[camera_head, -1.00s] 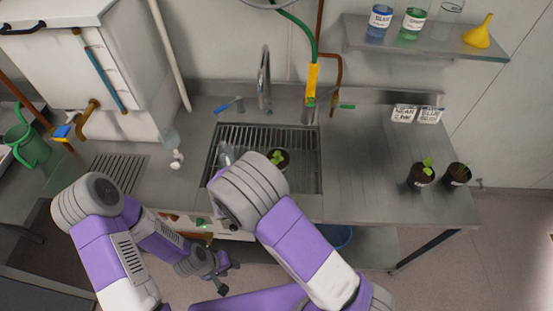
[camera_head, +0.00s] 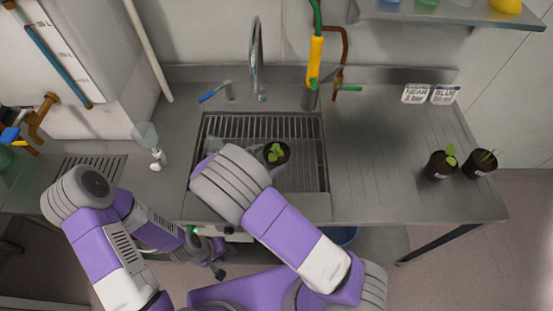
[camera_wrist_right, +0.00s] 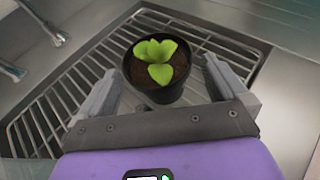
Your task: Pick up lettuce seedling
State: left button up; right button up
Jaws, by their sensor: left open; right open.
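The lettuce seedling (camera_head: 277,152), with a few bright green leaves in a dark round pot, stands upright on the sink's wire rack (camera_head: 306,142). In the right wrist view the seedling (camera_wrist_right: 158,60) is just ahead, its pot between the spread fingers of my right gripper (camera_wrist_right: 163,88). Gaps show on both sides of the pot, so the gripper is open and holds nothing. In the head view my right forearm mostly hides this gripper. My left gripper (camera_head: 217,262) is low in front of the counter, open and empty, partly hidden by its arm.
Two other dark pots with plants, one leafy (camera_head: 441,164) and one thin-leaved (camera_head: 480,163), stand at the counter's right end. A faucet (camera_head: 256,60) and a yellow-handled hose (camera_head: 315,62) rise behind the sink.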

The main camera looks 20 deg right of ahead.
aim_at(274, 155)
jog(key=x, duration=0.5)
jog(key=shift+w+a+f, duration=0.1)
jog(key=shift+w+f, duration=0.05)
jog(key=shift+f, duration=0.2)
jog(key=c, duration=0.9)
jog(key=shift+r, duration=0.15)
jog(key=shift+c, duration=0.7)
